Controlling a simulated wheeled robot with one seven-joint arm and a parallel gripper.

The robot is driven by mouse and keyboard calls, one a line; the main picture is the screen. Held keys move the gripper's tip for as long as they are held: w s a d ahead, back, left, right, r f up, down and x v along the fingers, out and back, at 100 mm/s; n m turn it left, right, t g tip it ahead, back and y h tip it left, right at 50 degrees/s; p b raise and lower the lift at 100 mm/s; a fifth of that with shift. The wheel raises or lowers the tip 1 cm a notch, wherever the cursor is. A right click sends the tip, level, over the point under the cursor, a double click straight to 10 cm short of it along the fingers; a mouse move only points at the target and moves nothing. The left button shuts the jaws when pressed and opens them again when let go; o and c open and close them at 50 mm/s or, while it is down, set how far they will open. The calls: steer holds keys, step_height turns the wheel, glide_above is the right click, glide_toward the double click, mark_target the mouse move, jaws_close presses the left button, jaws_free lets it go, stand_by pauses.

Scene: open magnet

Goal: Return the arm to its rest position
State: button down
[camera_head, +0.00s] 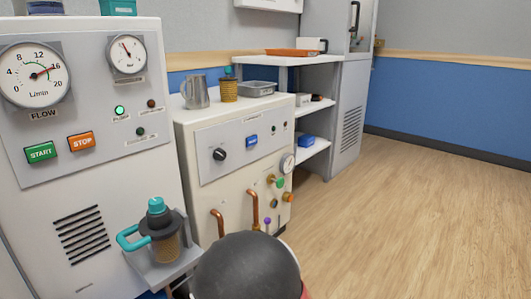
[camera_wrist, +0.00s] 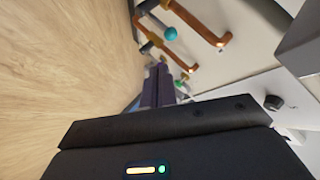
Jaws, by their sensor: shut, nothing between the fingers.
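In the wrist view, my gripper (camera_wrist: 158,80) shows as two dark fingers side by side beyond its black body, shut with nothing between them. Copper pipes (camera_wrist: 203,25) of the cream cabinet are ahead and to the right of the fingers, and pale wood floor fills the left. I cannot tell the exact gap between fingers and cabinet. In the head view, a dark rounded part of my arm is low in the middle, in front of the cream cabinet (camera_head: 240,120). The fingers are hidden in that view.
The grey machine (camera_head: 85,235) with gauges stands at the left; its small shelf (camera_head: 165,275) holds a teal-handled flask (camera_head: 160,235). A metal jug (camera_head: 195,92), amber bottle (camera_head: 229,88) and tray (camera_head: 257,88) top the cabinet. Open floor (camera_head: 400,220) lies right.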

steer(key=s+d+r+n+g+y, duration=0.2)
steer(key=s+d+r+g, duration=0.15)
steer(key=d+r, duration=0.4)
steer(key=s+d+r+n+g+h, duration=0.1)
steer(key=s+d+r+n, duration=0.15)
steer(key=s+d, duration=0.4)
steer(key=s+d+r+n+g, duration=0.1)
steer(key=s+d+r, duration=0.3)
steer(key=s, duration=0.6)
steer(key=s+d+r+n+g+h, duration=0.1)
steer(key=s+d+r+n, duration=0.15)
steer(key=s+d, duration=0.5)
step_height(320, 180, up, 14)
steer(key=s+a+p, duration=0.1)
steer(key=s+p, duration=0.1)
steer(key=p, duration=1.1)
steer(key=shift+s+a+h, duration=0.15)
steer(key=shift+a+h, duration=0.15)
steer(key=shift+g, duration=0.25)
